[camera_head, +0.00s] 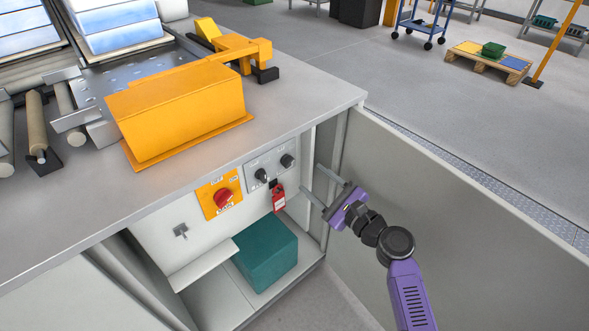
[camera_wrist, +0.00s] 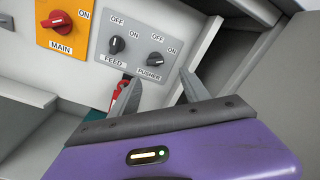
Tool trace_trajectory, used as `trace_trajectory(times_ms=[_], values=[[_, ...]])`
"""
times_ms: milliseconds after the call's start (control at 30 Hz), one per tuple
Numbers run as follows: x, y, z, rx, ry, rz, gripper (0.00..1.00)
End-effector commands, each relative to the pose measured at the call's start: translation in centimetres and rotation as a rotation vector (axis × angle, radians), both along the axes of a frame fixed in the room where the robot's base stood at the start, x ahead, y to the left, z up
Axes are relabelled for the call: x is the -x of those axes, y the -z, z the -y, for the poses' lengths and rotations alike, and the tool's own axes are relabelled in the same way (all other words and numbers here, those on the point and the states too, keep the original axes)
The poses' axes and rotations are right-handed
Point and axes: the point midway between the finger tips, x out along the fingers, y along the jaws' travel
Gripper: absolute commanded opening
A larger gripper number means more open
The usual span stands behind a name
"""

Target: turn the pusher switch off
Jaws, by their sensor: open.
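The pusher switch (camera_wrist: 155,60) is a black rotary knob on a grey plate, with OFF and ON printed above and to its right. It also shows in the head view (camera_head: 287,160). I cannot tell for sure which mark its pointer faces. My purple gripper (camera_head: 310,178) is open and empty, to the right of the plate in the head view and apart from it. In the wrist view my two fingertips (camera_wrist: 160,75) are spread, pointing toward the pusher knob, one to each side and below it in the picture.
The feed knob (camera_wrist: 117,45) sits left of the pusher knob. A red main knob (camera_head: 223,197) is on a yellow plate. A teal box (camera_head: 267,252) lies below. The open cabinet door (camera_head: 450,225) stands right of my gripper.

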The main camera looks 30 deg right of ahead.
Motion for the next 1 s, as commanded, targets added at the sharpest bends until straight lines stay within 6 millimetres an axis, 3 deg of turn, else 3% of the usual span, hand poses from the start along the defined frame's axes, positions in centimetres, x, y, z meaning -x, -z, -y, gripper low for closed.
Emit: trace_trajectory(times_ms=[267,700,1000], values=[[-0.8,-0.2,-1.1,-0.108,-0.035,-0.021,0.55],[-6.6,-0.1,-2.6,-0.104,-0.032,-0.021,0.55],[-7.3,-0.2,-2.9,-0.103,-0.031,-0.021,0.55]])
